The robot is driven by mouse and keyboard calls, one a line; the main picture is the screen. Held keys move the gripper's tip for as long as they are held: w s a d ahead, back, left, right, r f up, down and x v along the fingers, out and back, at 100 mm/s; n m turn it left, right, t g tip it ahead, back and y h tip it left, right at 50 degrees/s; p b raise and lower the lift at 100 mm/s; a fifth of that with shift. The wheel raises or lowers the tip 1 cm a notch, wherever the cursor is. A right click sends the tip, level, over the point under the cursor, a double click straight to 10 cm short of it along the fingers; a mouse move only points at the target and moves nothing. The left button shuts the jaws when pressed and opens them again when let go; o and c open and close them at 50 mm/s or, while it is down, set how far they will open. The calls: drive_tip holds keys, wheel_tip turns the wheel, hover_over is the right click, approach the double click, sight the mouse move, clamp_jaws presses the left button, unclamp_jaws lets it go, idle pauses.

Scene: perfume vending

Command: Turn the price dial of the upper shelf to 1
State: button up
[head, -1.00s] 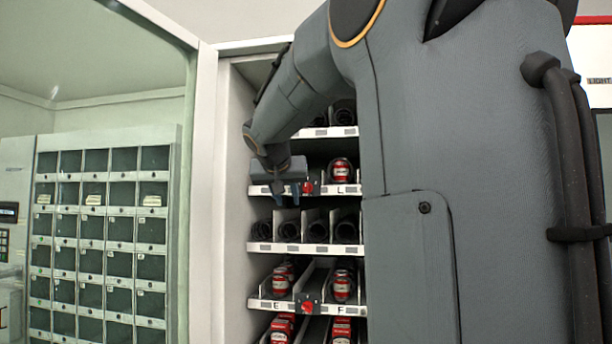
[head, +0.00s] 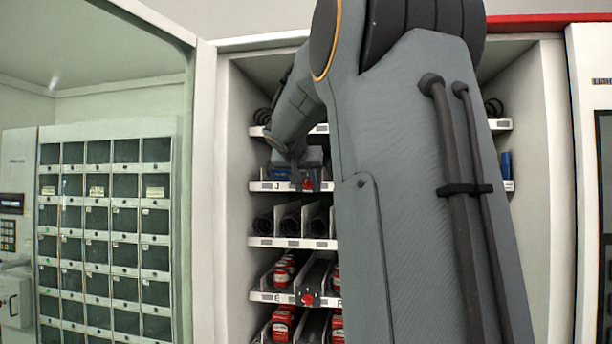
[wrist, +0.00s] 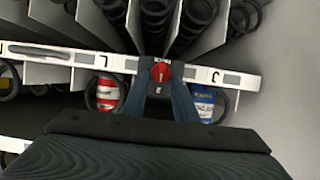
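The upper shelf's price dial is a small red knob (head: 307,184) on the white shelf rail, right of the letter J. In the wrist view the red dial (wrist: 161,72) is near the centre, between labels L and J, its number too small to read. My gripper (wrist: 161,88) has its two dark fingers apart, one on each side of the dial, with the tips at or just short of it. I cannot tell whether they touch it. In the head view my gripper (head: 303,172) is at the dial, partly hidden by my arm.
A blue item (head: 281,173) and, in the wrist view, a red-and-white can (wrist: 107,93) flank the dial. A second red dial (head: 307,299) is on a lower shelf between E and F. The cabinet's left wall (head: 235,210) and open glass door (head: 110,60) are at left.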

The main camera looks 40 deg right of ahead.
clamp_jaws()
drive_tip(key=shift+a+f+b, duration=0.1)
drive_tip(key=shift+b, duration=0.3)
drive_tip(key=b, duration=0.1)
drive_tip(key=n+b, duration=0.1)
drive_tip(key=shift+w+a+f+g+h+b, duration=0.1)
drive_tip(key=shift+w+f+g+h+b, duration=0.05)
drive_tip(key=shift+w+g+h+b, duration=0.2)
drive_tip(key=shift+w+a+f+n+g+h+b, duration=0.15)
drive_tip(key=shift+n+g+h+b, duration=0.35)
drive_tip(key=shift+n+b, duration=1.05)
drive_tip(key=shift+w+a+f+n+g+h+b, duration=0.25)
drive_tip(key=shift+n+h+b, duration=0.6)
drive_tip(key=shift+b, duration=1.25)
drive_tip(key=shift+a+n+g+h+b, duration=0.1)
drive_tip(key=shift+n+g+h+b, duration=0.4)
drive_tip(key=shift+n+b, duration=1.05)
drive_tip(key=shift+b, duration=0.35)
